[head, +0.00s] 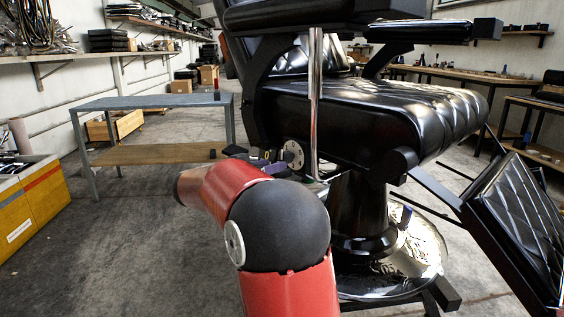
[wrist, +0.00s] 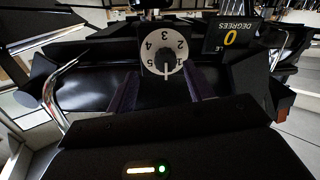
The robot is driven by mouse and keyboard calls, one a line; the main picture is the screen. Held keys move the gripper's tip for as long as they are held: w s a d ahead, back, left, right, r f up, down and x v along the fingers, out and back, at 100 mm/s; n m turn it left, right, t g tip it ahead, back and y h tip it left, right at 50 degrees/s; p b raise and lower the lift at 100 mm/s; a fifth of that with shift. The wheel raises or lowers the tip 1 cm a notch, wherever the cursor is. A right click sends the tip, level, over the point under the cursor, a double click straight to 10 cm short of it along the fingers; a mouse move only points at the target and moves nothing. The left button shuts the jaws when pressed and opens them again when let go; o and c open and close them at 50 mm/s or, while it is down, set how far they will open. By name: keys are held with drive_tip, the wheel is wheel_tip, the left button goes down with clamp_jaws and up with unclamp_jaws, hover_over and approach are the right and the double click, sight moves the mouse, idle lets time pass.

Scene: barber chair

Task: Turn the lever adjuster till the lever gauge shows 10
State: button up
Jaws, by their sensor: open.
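A round white dial (wrist: 163,56) with upside-down numbers 1 to 5 and a black knob at its centre shows in the wrist view. It appears to be the lever adjuster. A black gauge (wrist: 230,37) to its right reads an upside-down yellow 0 above the word DEGREES, its label partly cut off. My gripper (wrist: 160,84) is open and empty, its two purplish fingers below and either side of the dial, apart from the knob. In the head view the dial (head: 293,154) is on the chair's side, and my gripper (head: 258,161) is just left of it, partly hidden by my arm.
The black barber chair (head: 390,115) stands on a round chrome base (head: 415,262). A vertical chrome rod (head: 315,95) rises close right of the dial. A grey table (head: 150,101) stands at left, with a yellow cabinet (head: 35,208) nearer. Floor between them is clear.

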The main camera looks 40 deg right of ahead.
sight(282, 159)
drive_tip(key=shift+w+d, duration=0.35)
drive_tip(key=shift+w, duration=0.05)
drive_tip(key=d, duration=0.5)
drive_tip(key=d+p, duration=0.1)
drive_tip(key=d, duration=0.1)
drive_tip(key=shift+w+d+r, duration=0.1)
drive_tip(key=shift+w+d, duration=0.15)
drive_tip(key=shift+w, duration=0.15)
drive_tip(key=c, duration=1)
drive_tip(key=shift+o, duration=0.2)
